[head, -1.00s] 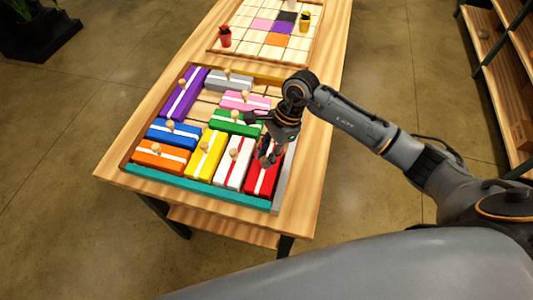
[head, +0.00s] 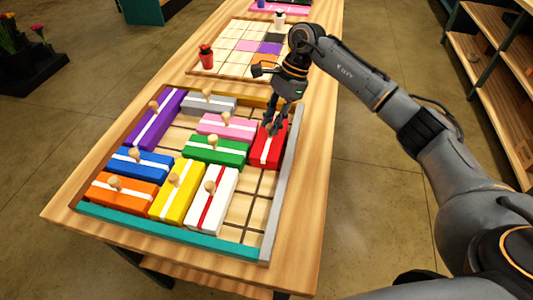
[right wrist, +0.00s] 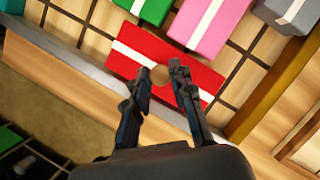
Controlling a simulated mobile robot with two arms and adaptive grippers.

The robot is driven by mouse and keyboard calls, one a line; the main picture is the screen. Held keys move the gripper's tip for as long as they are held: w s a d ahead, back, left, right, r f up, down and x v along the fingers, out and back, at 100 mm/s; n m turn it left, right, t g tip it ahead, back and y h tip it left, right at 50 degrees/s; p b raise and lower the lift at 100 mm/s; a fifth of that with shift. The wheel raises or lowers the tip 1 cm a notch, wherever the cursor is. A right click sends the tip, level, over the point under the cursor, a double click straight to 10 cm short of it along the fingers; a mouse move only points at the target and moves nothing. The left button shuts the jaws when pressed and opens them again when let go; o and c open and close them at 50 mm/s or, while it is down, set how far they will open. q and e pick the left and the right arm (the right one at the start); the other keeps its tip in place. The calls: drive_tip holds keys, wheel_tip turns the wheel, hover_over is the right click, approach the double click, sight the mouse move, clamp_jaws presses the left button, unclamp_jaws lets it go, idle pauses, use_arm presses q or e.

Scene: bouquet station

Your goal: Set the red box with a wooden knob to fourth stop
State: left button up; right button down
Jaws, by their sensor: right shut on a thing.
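The red box (head: 267,152) with a white stripe lies in the sliding tray's right column, against the grey right rail (head: 282,185). It is beside the pink box (head: 227,126) and the green box (head: 215,151). My right gripper (head: 271,130) is shut on the box's wooden knob, which shows between the fingertips in the right wrist view (right wrist: 160,76). The red box also shows in the right wrist view (right wrist: 126,66), partly hidden by the fingers. My left gripper is not in view.
Bare grid cells (head: 246,212) lie in front of the red box, right of the white box (head: 209,203). A yellow-brown rail (head: 253,99) bounds the tray's far side, with a bare strip before it. Orange, yellow, blue, purple and grey boxes fill the left. A checkered board stands behind.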

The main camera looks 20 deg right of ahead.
drive_tip(key=w+d, duration=0.1)
drive_tip(key=w+d+b, duration=0.1)
drive_tip(key=w, duration=0.1)
drive_tip(key=w+d+b, duration=0.1)
drive_tip(key=shift+w+f, duration=0.15)
drive_tip(key=shift+w, duration=0.05)
drive_tip(key=shift+w+d, duration=0.1)
drive_tip(key=shift+w, duration=0.15)
drive_tip(key=shift+w+d+b, duration=0.1)
drive_tip(key=shift+b, duration=0.2)
drive_tip(key=shift+r, duration=0.25)
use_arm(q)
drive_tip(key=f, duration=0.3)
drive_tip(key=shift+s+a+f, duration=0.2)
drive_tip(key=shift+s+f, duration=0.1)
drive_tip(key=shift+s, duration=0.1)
use_arm(e)
drive_tip(key=shift+d, duration=0.1)
drive_tip(key=c, duration=1.4)
unclamp_jaws()
drive_tip(key=shift+w, duration=0.1)
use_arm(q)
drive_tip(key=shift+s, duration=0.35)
use_arm(e)
drive_tip(key=shift+o, duration=1.2)
drive_tip(key=shift+w+f, duration=0.1)
